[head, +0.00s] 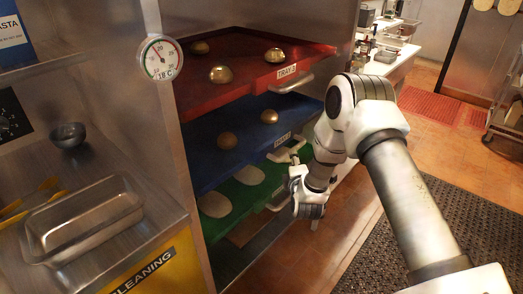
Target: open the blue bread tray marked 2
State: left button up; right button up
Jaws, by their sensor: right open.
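The blue tray (205,170) sits in the metal rack between a red tray (215,96) and a green tray (243,203). Its front label (282,138) is small and appears to read TRAY-2. My left gripper is out of view.
The red tray's handle (293,85) sticks out above the blue front. The green tray's handle (280,201) sticks out below. A metal counter with an empty pan (85,220) and a bowl (68,135) stands at left. Open floor and a dark mat (375,240) lie at right.

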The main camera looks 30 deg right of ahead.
jog(key=x, duration=0.7)
jog(key=shift+s+d+p, duration=0.1)
jog(key=shift+d+p, duration=0.05)
jog(key=shift+p, duration=0.15)
jog(key=shift+s+d, duration=0.1)
jog(key=shift+s, duration=0.05)
grip_shut()
